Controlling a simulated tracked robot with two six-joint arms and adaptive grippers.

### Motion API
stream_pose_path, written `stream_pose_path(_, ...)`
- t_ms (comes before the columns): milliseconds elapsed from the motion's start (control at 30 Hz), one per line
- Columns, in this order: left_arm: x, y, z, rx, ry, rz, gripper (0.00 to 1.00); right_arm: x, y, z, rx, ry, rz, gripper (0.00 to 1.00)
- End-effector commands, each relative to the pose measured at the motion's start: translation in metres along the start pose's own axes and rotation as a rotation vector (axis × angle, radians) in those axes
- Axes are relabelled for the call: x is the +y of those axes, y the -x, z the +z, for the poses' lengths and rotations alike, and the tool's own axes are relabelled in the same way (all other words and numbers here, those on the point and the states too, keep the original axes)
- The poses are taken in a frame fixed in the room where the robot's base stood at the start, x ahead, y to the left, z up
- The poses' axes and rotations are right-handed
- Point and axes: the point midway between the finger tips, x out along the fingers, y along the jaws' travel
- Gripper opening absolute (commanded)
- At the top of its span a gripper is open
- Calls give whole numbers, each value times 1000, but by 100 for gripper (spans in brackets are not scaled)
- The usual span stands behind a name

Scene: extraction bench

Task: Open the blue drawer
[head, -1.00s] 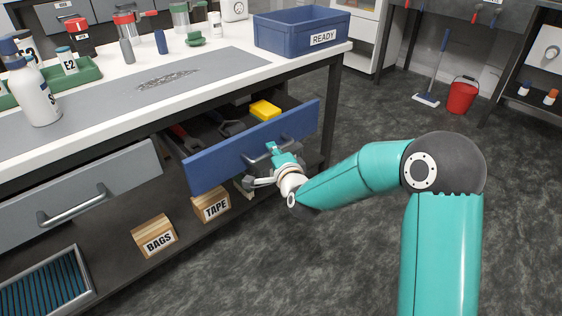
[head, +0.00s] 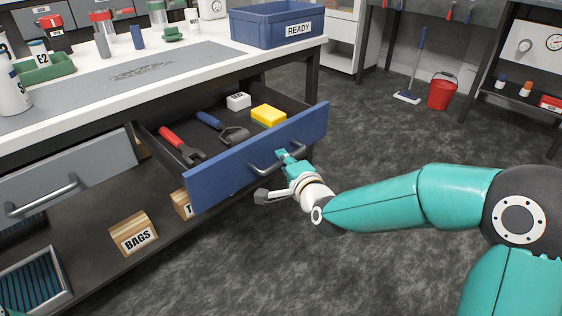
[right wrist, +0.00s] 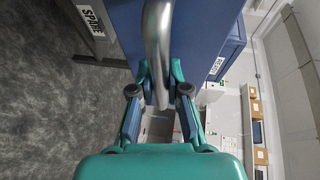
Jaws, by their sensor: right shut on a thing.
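The blue drawer (head: 232,165) stands pulled well out from under the bench in the head view. Inside it lie a red-handled wrench (head: 181,146), a blue-handled tool (head: 220,127), a yellow block (head: 268,116) and a small white box (head: 238,101). My right gripper (head: 276,173) is at the drawer front, shut on its metal handle (head: 264,169). In the right wrist view the handle (right wrist: 157,50) runs between the two fingers. My left gripper is not in view.
A grey drawer (head: 75,178) is to the left. A blue READY bin (head: 279,24) sits on the bench. A red bucket (head: 442,91) is on the floor behind; the floor before the drawer is clear.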

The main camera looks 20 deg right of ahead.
Motion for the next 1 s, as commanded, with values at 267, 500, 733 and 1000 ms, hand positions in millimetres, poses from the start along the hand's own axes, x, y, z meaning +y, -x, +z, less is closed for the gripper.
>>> stream_pose_path(267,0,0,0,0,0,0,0,4,0,4,-10,2,11,41)
stream_pose_path(500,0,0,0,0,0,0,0,2,0,4,-8,1,6,41)
stream_pose_path(733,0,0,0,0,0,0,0,1,10,3,-6,1,5,41)
stream_pose_path(1000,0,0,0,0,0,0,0,1,58,4,-9,2,4,41)
